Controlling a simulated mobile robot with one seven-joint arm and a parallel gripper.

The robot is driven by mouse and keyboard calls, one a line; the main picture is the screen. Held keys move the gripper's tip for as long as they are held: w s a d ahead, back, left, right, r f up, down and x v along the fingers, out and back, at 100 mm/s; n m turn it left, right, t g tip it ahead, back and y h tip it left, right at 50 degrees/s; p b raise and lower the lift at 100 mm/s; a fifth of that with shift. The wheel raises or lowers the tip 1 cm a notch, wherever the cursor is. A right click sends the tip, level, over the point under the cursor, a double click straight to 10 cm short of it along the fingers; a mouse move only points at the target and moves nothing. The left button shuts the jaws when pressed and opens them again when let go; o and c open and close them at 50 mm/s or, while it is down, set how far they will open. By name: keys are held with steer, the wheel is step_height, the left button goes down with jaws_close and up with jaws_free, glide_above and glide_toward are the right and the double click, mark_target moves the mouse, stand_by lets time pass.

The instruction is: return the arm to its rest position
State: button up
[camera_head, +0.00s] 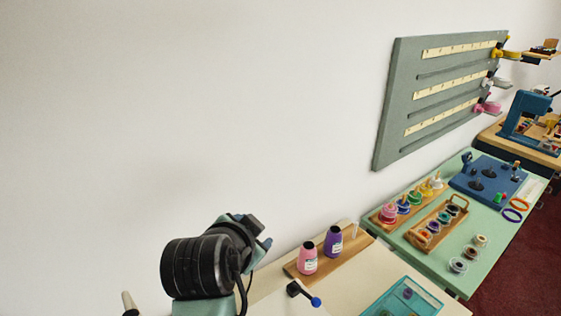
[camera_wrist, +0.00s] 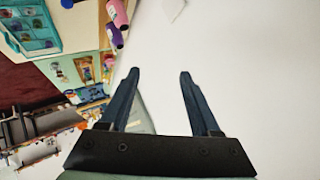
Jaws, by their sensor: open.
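My gripper (camera_wrist: 159,75) shows in the wrist view with its two dark blue fingers apart and nothing between them. Pale wall (camera_wrist: 240,70) lies beyond the fingers, and the fingertips touch nothing that I can see. In the head view, part of my arm (camera_head: 200,266), a black ribbed joint with grey-green links, stands at the lower middle in front of the wall. The fingers cannot be made out clearly there.
Pink bottle (camera_head: 307,258) and purple bottle (camera_head: 333,241) stand on a wooden board right of my arm. A teal tray (camera_head: 432,302) lies nearby. A green table (camera_head: 457,277) holds spools and racks. A grey-green board (camera_head: 398,75) hangs on the wall. Open wall is left.

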step_height(320, 180, up, 14)
steer(key=d+n+t, duration=0.2)
steer(key=n+t, duration=0.1)
steer(key=t, duration=0.3)
steer(key=s+d+r+n+t+b, duration=0.1)
steer(key=s+r+n+t, duration=0.2)
steer(key=s+r+t, duration=0.2)
steer(key=s+d+r+n+t+y, duration=0.1)
steer(key=s+d+r+n+t, duration=0.1)
steer(key=s+r+t, duration=0.4)
steer(key=s+r, duration=0.2)
steer(key=r, duration=0.5)
steer(key=s+r+n, duration=0.1)
steer(key=s+r, duration=0.2)
steer(key=r, duration=0.3)
steer(key=shift+s+r+y+b, duration=0.25)
steer(key=shift+r+y+b, duration=0.05)
steer(key=shift+r+b, duration=0.1)
